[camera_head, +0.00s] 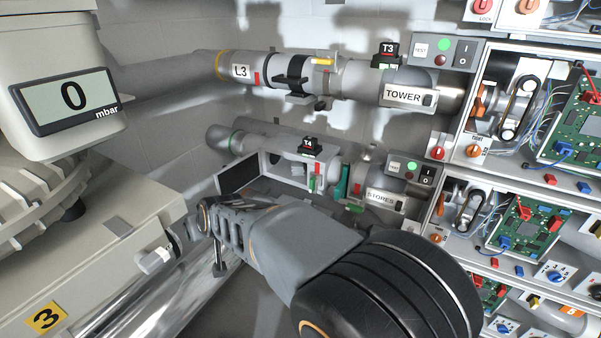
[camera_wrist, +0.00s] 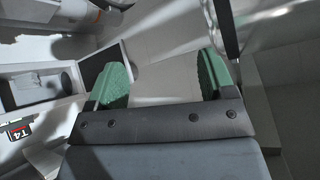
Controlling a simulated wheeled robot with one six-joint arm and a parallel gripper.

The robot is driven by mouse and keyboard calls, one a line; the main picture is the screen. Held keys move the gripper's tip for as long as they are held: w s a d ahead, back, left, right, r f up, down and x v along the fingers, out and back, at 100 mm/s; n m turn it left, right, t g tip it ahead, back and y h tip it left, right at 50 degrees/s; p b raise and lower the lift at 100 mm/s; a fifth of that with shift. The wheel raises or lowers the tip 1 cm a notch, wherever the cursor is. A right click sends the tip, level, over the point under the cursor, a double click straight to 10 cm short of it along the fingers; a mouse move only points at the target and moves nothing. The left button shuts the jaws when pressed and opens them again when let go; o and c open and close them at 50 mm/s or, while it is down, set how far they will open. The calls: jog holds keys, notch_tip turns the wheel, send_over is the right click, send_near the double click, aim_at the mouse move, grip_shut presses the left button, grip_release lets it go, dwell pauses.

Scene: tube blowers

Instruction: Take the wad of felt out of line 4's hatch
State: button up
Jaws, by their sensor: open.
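Line 4 is the lower grey pipe, with a black T4 tag (camera_head: 311,144) on top; the tag also shows in the wrist view (camera_wrist: 18,131). Its hatch (camera_head: 268,160) stands open, with a dark-faced door panel (camera_head: 238,177) swung out to the left. In the wrist view a dull grey shape (camera_wrist: 38,90) sits inside the hatch opening at the left; it may be the felt wad, but I cannot tell for sure. My gripper (camera_wrist: 163,82) is open and empty, its green pads apart. In the head view my gripper (camera_head: 213,235) is in front of and left of the hatch.
Line 3's pipe (camera_head: 270,68) runs above. A STORES blower (camera_head: 385,198) is at line 4's right end. Open electrical boxes (camera_head: 520,215) fill the right side. A large machine with a 0 mbar display (camera_head: 72,100) stands at the left, beside a shiny pipe (camera_head: 150,300).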

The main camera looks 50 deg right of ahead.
jog(key=w+d+f+m+t+h+b, duration=0.1)
jog(key=w+d+f+m+t+h, duration=0.2)
jog(key=w+d, duration=0.55)
jog(key=m+g+h+b, duration=0.2)
jog(key=m+g+h, duration=0.2)
jog(key=m+h, duration=0.55)
send_near(296, 168)
jog(key=w+d+h, duration=0.1)
jog(key=w+d+f+n+h, duration=0.1)
jog(key=d, duration=0.1)
jog(key=w+d+f+n+h, duration=0.1)
jog(key=shift+w+d+g+p, duration=0.1)
jog(key=shift+d+g+p, duration=0.2)
jog(key=shift+d+p, duration=0.1)
jog(key=shift+p+x, duration=0.65)
jog(key=shift+x, duration=2.45)
jog(key=shift+w+a+f, duration=0.1)
jog(key=shift+a+f, duration=0.05)
jog(key=shift+c, duration=0.3)
jog(key=c, duration=0.6)
